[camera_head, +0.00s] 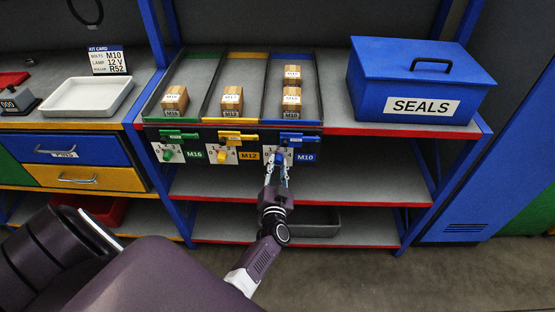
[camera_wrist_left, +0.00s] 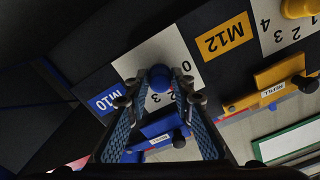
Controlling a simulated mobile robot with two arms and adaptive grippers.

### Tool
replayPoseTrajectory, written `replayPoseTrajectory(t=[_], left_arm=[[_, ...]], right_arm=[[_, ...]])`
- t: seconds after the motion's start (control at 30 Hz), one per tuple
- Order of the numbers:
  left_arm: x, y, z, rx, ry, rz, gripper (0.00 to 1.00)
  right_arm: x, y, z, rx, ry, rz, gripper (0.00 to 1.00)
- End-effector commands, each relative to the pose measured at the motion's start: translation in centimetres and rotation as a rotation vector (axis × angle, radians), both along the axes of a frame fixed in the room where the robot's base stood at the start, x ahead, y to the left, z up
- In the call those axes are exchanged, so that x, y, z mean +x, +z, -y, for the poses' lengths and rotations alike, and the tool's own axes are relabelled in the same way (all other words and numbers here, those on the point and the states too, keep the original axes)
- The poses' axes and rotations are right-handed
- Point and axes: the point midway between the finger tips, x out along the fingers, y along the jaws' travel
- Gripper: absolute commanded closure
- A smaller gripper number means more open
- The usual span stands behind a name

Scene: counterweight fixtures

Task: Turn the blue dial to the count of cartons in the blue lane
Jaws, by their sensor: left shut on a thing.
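The blue lane (camera_head: 309,89) is the right one of the three-lane rack and shows two small cardboard cartons, a rear one (camera_head: 292,72) and a front one (camera_head: 291,99). Below it is the M10 plate with a white number scale. The blue dial (camera_wrist_left: 160,78) shows in the left wrist view between my fingers; 0, 2 and 3 are visible around it. Its pointer direction cannot be made out. My left gripper (camera_head: 277,166) reaches up to this plate and is shut on the dial, which it mostly hides in the head view. My right gripper is not in view.
A blue refill lever (camera_head: 297,136) sits just above the dial. The yellow M12 dial (camera_head: 222,155) and green M16 dial (camera_head: 168,155) are to its left. A blue SEALS box (camera_head: 420,78) stands right of the rack. A white tray (camera_head: 86,96) is at left.

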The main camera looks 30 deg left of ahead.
Motion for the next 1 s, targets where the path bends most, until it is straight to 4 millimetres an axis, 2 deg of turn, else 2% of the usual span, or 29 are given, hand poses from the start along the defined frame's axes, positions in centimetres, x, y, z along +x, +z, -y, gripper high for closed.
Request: replayPoseTrajectory(t=[0.03,0.3,0.93,0.97,1.0], left_arm=[[0.0,0.1,0.1,0.026,-0.001,-0.021,1.0],[0.0,0.0,0.0,0.142,0.0,-0.091,1.0],[-0.1,-0.2,0.0,0.19,-0.002,-0.12,1.0],[-0.1,-0.2,0.0,0.19,-0.002,-0.12,0.77],[-0.1,-0.2,0.1,0.19,-0.002,-0.12,0.72]], right_arm=[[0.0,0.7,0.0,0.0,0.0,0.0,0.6],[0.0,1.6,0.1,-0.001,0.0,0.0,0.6],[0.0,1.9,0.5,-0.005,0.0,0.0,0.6],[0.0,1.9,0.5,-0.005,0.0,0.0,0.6],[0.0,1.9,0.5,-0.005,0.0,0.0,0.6]])
